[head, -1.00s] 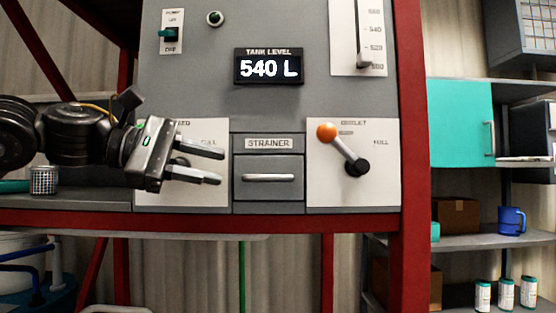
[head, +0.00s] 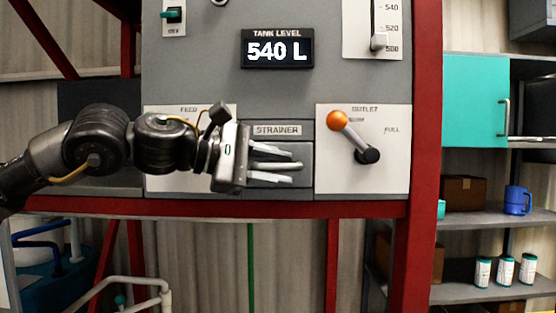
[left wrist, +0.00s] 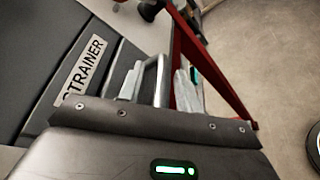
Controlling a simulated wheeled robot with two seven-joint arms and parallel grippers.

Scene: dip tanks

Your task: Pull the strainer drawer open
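The strainer drawer (head: 306,152) is a grey front under the STRAINER label (head: 277,130), and looks closed in the panel. Its pale bar handle (head: 296,165) runs level across it and also shows in the left wrist view (left wrist: 161,75). My left gripper (head: 290,166) is in front of the drawer, with one finger above the handle and one below. In the left wrist view, the fingers (left wrist: 158,88) stand apart on either side of the handle, with gaps visible. The gripper body hides the drawer's left part. My right gripper is in neither view.
An outlet lever with an orange knob (head: 337,121) is just right of the drawer. The feed panel (head: 160,120) is at the left, partly behind my left arm. A red frame post (head: 424,150) stands farther right, and a red beam (head: 350,208) runs below.

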